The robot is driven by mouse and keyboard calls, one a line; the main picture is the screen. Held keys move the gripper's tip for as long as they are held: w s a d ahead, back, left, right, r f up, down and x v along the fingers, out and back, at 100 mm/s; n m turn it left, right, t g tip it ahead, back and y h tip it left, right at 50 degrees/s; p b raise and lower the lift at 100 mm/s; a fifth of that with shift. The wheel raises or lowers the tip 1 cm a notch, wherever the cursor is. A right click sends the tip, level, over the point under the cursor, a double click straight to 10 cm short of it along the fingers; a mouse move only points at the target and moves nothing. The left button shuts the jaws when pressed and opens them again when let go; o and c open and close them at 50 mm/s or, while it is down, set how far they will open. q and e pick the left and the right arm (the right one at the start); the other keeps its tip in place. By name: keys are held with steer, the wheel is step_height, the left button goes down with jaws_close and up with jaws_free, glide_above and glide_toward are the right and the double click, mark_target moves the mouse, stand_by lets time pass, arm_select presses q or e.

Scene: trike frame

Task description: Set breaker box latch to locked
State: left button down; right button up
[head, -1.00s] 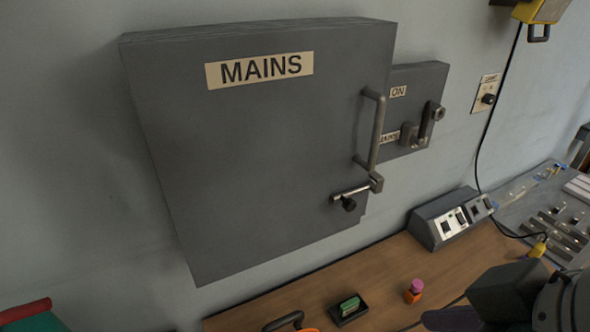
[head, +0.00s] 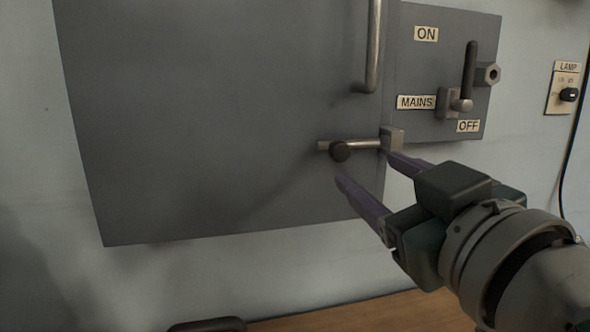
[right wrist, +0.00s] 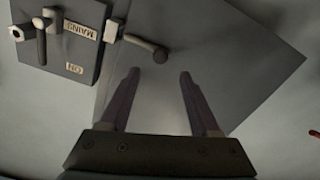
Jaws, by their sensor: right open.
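The grey breaker box (head: 220,120) hangs on the wall with its door shut; it also shows in the right wrist view (right wrist: 235,60). Its latch (head: 360,144) is a metal bar lying about level, with a dark round knob at its left end and its right end at a block by the door edge. The latch also shows in the right wrist view (right wrist: 140,43), its knob just beyond the fingertips. My right gripper (head: 366,169) is open and empty, just below and in front of the latch, seemingly apart from it. My left gripper is out of view.
A vertical door handle (head: 375,45) stands above the latch. A smaller mains switch box (head: 440,75) with a lever adjoins on the right. A lamp switch (head: 568,95) is farther right. A wooden bench (head: 370,312) lies below. The wall below the door is clear.

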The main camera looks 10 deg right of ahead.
mark_target(342, 152)
steer(key=w, duration=0.9)
steer(key=shift+a+p, duration=0.2)
steer(key=shift+p, duration=0.1)
steer(key=shift+s, duration=0.1)
jaws_close()
stand_by(0.8)
